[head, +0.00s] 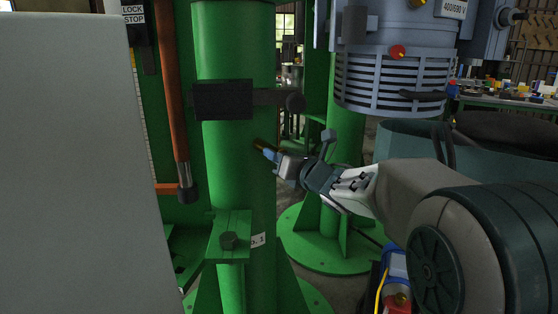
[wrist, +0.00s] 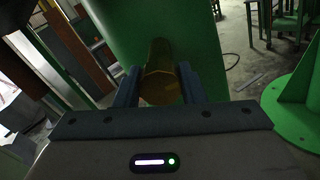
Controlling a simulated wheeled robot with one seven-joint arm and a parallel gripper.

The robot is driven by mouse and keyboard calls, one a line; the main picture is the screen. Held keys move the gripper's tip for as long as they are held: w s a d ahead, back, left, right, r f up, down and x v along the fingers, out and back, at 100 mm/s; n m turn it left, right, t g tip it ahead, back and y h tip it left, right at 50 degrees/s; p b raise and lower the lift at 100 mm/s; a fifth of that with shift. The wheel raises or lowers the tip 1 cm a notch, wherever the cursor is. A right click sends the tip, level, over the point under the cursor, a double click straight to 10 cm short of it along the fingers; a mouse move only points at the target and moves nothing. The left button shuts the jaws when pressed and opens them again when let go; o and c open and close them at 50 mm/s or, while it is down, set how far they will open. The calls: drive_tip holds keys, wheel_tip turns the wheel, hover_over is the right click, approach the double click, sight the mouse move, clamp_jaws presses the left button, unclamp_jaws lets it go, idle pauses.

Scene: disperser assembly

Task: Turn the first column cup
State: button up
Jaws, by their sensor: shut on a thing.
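The first column is the thick green column (head: 235,180) left of centre in the head view. It also fills the upper middle of the wrist view (wrist: 115,25). A small brass-coloured cup (head: 257,143) sticks out from the column's right side, below the black clamp. In the wrist view the cup (wrist: 160,88) is a short faceted cylinder pointing towards me. My gripper (head: 268,154) reaches in from the right. Its two fingers (wrist: 160,75) lie on either side of the cup and are shut on it. The cup's far end against the column is dim.
A black clamp (head: 222,100) with a knob on its right stands above the cup. A green bracket (head: 230,238) sits lower on the column. A second green column (head: 343,150) with a flanged base and a grey motor (head: 393,80) are to the right. A pale panel (head: 75,170) blocks the left.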

drive_tip(key=m+b, duration=0.1)
drive_tip(key=m, duration=0.2)
drive_tip(key=shift+f+m, duration=0.1)
drive_tip(key=shift+m, duration=0.2)
drive_tip(key=m, duration=0.3)
drive_tip(key=shift+m, duration=0.3)
drive_tip(key=m, duration=0.3)
drive_tip(key=shift+m, duration=0.4)
drive_tip(key=m+p, duration=0.1)
drive_tip(key=m, duration=0.2)
drive_tip(key=shift+m+p, duration=0.3)
drive_tip(key=m+p, duration=0.1)
drive_tip(key=m, duration=0.2)
drive_tip(key=shift+a+m, duration=0.1)
drive_tip(key=shift+m, duration=0.2)
drive_tip(key=m+p, duration=0.2)
drive_tip(key=m, duration=0.1)
drive_tip(key=shift+m, duration=0.3)
drive_tip(key=m+p, duration=0.2)
drive_tip(key=m, duration=0.1)
drive_tip(key=shift+m, duration=0.3)
drive_tip(key=m+p, duration=0.2)
drive_tip(key=m, duration=0.2)
drive_tip(key=shift+m, duration=0.3)
